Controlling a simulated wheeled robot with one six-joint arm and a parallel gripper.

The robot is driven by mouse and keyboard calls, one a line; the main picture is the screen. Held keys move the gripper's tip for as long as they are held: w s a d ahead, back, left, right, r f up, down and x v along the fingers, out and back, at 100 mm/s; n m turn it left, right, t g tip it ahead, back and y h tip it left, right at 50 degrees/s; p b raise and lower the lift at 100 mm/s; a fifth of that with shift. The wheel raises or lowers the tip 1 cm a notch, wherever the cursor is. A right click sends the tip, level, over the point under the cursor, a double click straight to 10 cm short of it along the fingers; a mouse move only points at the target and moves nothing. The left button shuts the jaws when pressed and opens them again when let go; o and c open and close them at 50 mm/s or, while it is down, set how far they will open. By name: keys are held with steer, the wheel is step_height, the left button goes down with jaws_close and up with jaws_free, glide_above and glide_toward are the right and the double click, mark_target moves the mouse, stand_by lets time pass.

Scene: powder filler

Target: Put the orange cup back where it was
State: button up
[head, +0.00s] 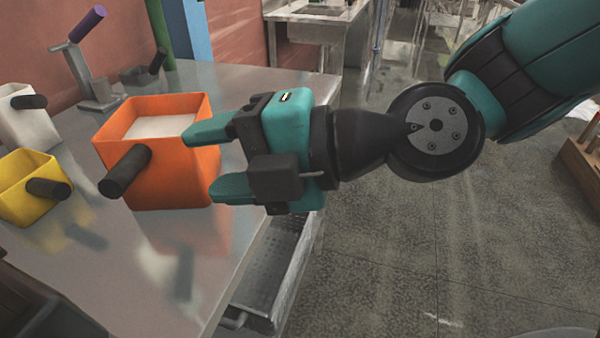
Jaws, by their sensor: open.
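The orange cup (178,180) is a square box-shaped container with a black handle (125,171) pointing to the front left. It stands upright on the metal table and holds a white powder (160,126). My gripper (197,162) is at the cup's right side, with its two teal fingers pointing left and spread apart. The upper fingertip overlaps the cup's right face in the picture. The lower fingertip is near the cup's lower right edge. I cannot tell whether either finger touches the cup. The gripper is open and holds nothing.
A yellow cup (27,190) and a white cup (30,128) stand on the metal table (130,262) to the left. A stand with a purple-handled lever (87,25) is behind them. The table's right edge lies below my gripper. The table front is mostly clear.

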steer(key=s+d+f+m+g+h, duration=0.1)
steer(key=d+m+h, duration=0.4)
steer(key=d+m, duration=0.5)
steer(key=s+d+f+m+g+h, duration=0.2)
steer(key=d+m, duration=0.8)
steer(key=m, duration=0.5)
step_height(320, 180, down, 3)
steer(key=s+h, duration=0.1)
steer(key=h, duration=0.2)
steer(key=shift+r+h, duration=0.15)
steer(key=shift+h, duration=0.15)
steer(key=shift+r, duration=0.1)
step_height(320, 180, up, 9)
steer(key=p, duration=0.9)
steer(key=shift+r+p, duration=0.2)
steer(key=shift+p, duration=0.1)
